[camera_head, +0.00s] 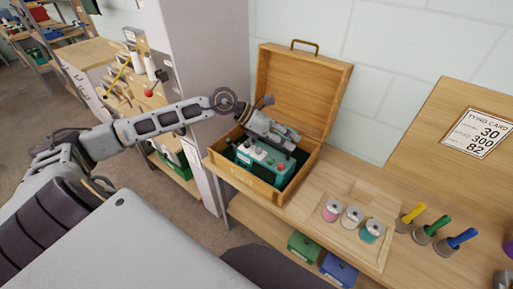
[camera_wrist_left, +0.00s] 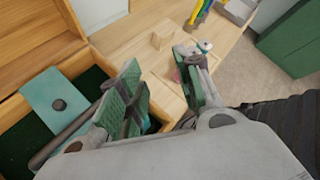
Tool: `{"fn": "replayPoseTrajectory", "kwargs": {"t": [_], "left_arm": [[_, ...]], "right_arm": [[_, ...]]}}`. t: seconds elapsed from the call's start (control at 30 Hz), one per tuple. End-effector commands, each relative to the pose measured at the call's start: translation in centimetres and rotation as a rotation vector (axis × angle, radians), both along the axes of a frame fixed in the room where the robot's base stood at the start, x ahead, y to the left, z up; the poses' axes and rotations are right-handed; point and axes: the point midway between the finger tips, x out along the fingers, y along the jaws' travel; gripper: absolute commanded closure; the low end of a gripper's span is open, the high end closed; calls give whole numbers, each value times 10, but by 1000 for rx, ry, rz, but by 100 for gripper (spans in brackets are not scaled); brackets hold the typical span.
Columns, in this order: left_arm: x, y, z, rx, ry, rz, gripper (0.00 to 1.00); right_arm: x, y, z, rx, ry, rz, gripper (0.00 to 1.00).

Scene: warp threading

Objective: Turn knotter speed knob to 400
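The teal knotter (camera_head: 262,164) sits inside an open wooden box (camera_head: 238,174) on the bench. It has several small light controls and a red one (camera_head: 281,166) on top; their settings are too small to read. My left gripper (camera_head: 288,138) is above the knotter. In the left wrist view the gripper (camera_wrist_left: 160,78) is open, its green-padded fingers apart with nothing seen between them. My right gripper is not in view.
The box lid (camera_head: 300,85) stands open at the back. Several spools, including a pink one (camera_head: 331,209), and tools with coloured handles stand to the right. A tying card (camera_head: 477,133) reads 30, 300, 82. Green (camera_head: 303,247) and blue (camera_head: 338,269) bins sit below.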

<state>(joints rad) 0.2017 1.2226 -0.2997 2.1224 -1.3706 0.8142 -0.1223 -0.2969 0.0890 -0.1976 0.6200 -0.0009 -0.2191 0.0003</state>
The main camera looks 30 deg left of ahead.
Motion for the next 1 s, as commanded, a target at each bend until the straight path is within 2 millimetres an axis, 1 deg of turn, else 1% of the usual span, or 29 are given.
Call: {"fn": "replayPoseTrajectory", "kwargs": {"t": [0.03, 0.13, 0.3, 0.4, 0.5, 0.6, 0.67, 1.0], "left_arm": [[1, 15, -4, 71, 2, -8, 66], [0, 43, -12, 206, 15, -24, 66], [-2, 99, -17, 430, 52, -31, 66], [-5, 128, -17, 537, 75, -27, 66], [-7, 149, -16, 611, 96, -22, 66], [-8, 161, -14, 651, 108, -17, 66], [-9, 164, -14, 662, 110, -15, 66], [-9, 164, -14, 664, 111, -16, 66]], "right_arm": [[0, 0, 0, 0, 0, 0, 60], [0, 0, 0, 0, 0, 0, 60], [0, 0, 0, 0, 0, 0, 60], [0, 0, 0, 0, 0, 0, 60], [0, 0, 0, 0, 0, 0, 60], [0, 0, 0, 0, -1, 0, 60], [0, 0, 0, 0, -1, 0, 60], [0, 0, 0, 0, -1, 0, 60]]}}
